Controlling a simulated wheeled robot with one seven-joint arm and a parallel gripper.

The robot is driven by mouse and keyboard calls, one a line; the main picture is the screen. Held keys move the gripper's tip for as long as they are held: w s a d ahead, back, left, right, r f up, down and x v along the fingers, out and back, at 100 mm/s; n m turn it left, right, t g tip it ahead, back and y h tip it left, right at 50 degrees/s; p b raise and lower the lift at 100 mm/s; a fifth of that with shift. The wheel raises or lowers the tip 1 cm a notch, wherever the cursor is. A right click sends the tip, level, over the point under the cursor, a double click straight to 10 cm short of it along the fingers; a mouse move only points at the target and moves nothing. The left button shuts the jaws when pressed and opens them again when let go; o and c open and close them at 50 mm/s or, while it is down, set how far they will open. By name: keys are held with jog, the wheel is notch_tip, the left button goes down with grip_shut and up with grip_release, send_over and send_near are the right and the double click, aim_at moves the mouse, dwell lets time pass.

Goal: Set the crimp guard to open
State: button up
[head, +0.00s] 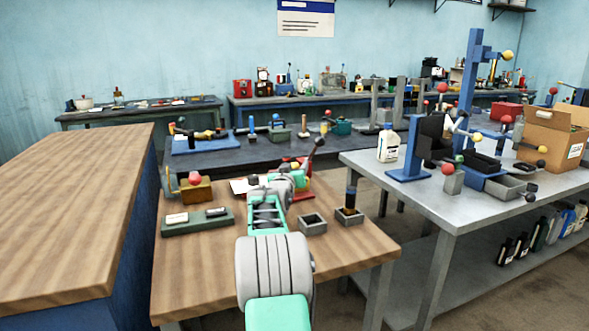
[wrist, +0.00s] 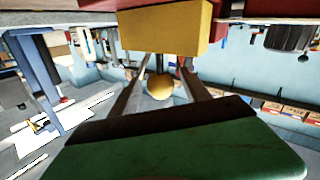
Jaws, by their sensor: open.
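A red lever press (head: 304,190) stands at the back of the wooden table, mostly hidden behind my arm in the head view. Its lever ends in a dark ball (head: 319,142). In the wrist view, which looks upside down, a yellow block (wrist: 165,28) sits against a red part; it may be the crimp guard. A yellow ball knob (wrist: 160,87) shows by the block. My gripper (wrist: 161,64) is open, with one finger on each side of the knob. I cannot tell whether the fingers touch it. The guard's position is unclear.
On the wooden table (head: 200,275) are a brass block (head: 192,190) with a red knob, a green tray (head: 198,222) and two small grey bins (head: 313,224). A taller wooden-topped cabinet (head: 80,215) stands at left. A crowded grey bench (head: 440,205) stands at right.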

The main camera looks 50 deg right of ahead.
jog(key=shift+w, duration=0.1)
grip_shut()
dwell(0.6)
dwell(0.8)
